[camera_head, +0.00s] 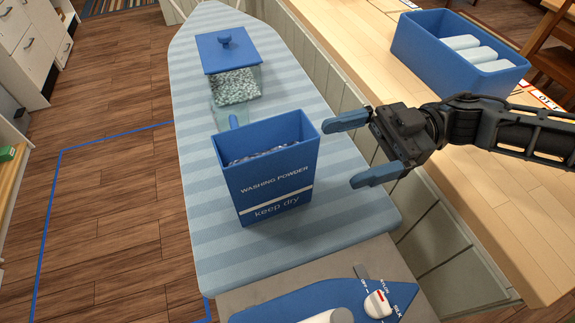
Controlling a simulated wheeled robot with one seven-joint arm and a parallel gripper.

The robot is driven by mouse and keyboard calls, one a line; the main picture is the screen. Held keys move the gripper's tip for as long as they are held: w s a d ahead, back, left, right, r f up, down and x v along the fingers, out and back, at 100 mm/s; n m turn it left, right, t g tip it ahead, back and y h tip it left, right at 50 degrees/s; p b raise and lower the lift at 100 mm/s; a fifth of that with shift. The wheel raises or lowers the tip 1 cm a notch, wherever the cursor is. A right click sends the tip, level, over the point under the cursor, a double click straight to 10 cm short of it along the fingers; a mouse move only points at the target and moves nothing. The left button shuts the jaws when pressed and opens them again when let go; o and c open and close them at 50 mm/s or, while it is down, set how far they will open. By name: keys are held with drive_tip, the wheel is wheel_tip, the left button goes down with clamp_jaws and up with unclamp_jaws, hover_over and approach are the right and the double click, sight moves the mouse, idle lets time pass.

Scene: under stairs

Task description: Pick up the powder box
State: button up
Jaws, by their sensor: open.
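The powder box (268,182) is an upright blue box labelled "WASHING POWDER keep dry", open at the top with pale powder inside. It stands on the striped ironing board (195,215). My gripper (340,151) is just right of the box, its two blue-tipped fingers spread apart and pointing left towards the box's right side. The fingers hold nothing and appear apart from the box, though the exact gap is hard to judge.
A clear container with a blue lid (228,52) and a partly hidden clear cup (228,117) stand behind the box. A blue iron (345,303) lies in front on a grey plate (265,298). A blue bin (425,50) with white rolls sits on the wooden counter (500,210) at right.

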sight(278, 142)
drive_tip(key=shift+g, duration=0.6)
drive_tip(key=a, duration=0.1)
drive_tip(key=w+a+r, duration=0.1)
drive_tip(key=w+a, duration=0.1)
drive_tip(key=shift+w+a+r, duration=0.2)
drive_tip(key=shift+w+r, duration=0.05)
drive_tip(key=shift+r, duration=0.05)
drive_tip(key=shift+a+r, duration=0.1)
drive_tip(key=shift+a, duration=0.2)
drive_tip(key=p+x, duration=0.2)
drive_tip(key=x, duration=0.5)
drive_tip(key=shift+s+a+r, duration=0.1)
drive_tip(key=shift+a+r, duration=0.05)
drive_tip(key=shift+a, duration=0.05)
clamp_jaws()
